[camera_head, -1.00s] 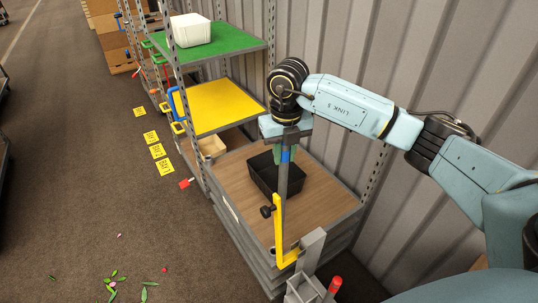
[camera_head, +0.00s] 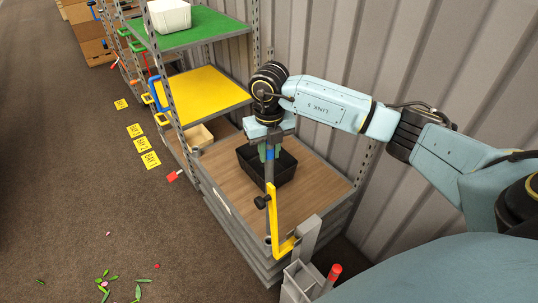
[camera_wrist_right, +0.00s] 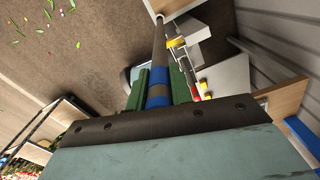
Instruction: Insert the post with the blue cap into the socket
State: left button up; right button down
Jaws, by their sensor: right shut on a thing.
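My right gripper (camera_head: 268,150) is shut on a grey post (camera_head: 269,172) with a blue band at its upper end. The post hangs roughly upright, partly behind a yellow bracket (camera_head: 274,225) with a black knob. In the right wrist view, the green fingers (camera_wrist_right: 158,88) close on both sides of the blue part, and the post shaft (camera_wrist_right: 159,45) runs away to the shelf corner. A small ring, seemingly the socket (camera_head: 267,240), sits at that corner. The post's lower end appears close to it; whether it is inside I cannot tell. My left gripper is out of view.
A black bin (camera_head: 285,170) stands on the wooden shelf top (camera_head: 318,190), behind the post. A yellow shelf (camera_head: 207,88) and a green shelf (camera_head: 215,30) rise to the left. A red-topped handle (camera_head: 335,270) stands near the front. Petals and leaves lie on the floor.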

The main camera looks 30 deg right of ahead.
aim_at(269, 179)
jog(key=shift+f, duration=0.3)
jog(key=shift+f, duration=0.1)
jog(key=shift+f+b, duration=1.95)
jog(key=shift+f, duration=0.45)
jog(key=shift+f+b, duration=2.1)
jog(key=shift+f, duration=0.65)
jog(key=c, duration=1.2)
grip_release()
jog(key=shift+o, duration=0.2)
